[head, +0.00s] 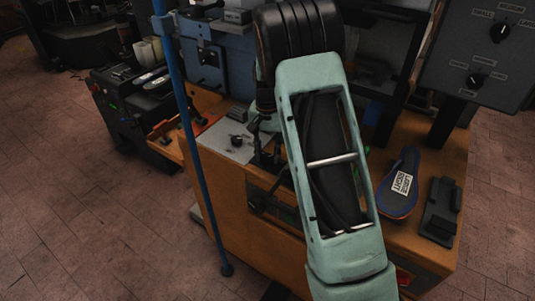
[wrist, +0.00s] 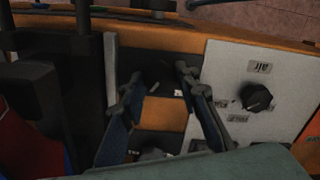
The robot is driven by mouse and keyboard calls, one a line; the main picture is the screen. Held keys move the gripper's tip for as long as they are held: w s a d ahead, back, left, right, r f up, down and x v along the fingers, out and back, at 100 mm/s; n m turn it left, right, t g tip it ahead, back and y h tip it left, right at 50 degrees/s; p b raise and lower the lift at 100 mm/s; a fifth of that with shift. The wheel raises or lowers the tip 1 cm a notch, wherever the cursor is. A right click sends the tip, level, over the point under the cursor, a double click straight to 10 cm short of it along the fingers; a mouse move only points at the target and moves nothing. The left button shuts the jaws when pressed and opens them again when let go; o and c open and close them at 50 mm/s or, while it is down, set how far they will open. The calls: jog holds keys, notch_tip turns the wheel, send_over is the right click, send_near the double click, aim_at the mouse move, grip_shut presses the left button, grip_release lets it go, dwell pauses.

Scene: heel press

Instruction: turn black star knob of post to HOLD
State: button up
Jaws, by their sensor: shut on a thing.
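My gripper (wrist: 160,80) reaches down over the bench in the wrist view, its two blue-grey fingers apart with dark tips. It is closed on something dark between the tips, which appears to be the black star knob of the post. The knob's shape and its pointing direction are too dark and too hidden to read, and I cannot make out a HOLD mark. In the head view my pale green arm covers most of the gripper and the post.
A light plate (wrist: 285,75) marked "air" with a black knob (wrist: 256,97) lies right of my fingers. The head view shows a blue pole (head: 195,150), a shoe sole (head: 400,188), a black tray-like part (head: 440,210) and a grey dial box (head: 485,55) at right.

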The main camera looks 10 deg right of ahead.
aim_at(268, 157)
jog(key=shift+m, duration=1.6)
jog(key=o, duration=1.2)
jog(key=shift+c, duration=0.2)
notch_tip(268, 157, up, 12)
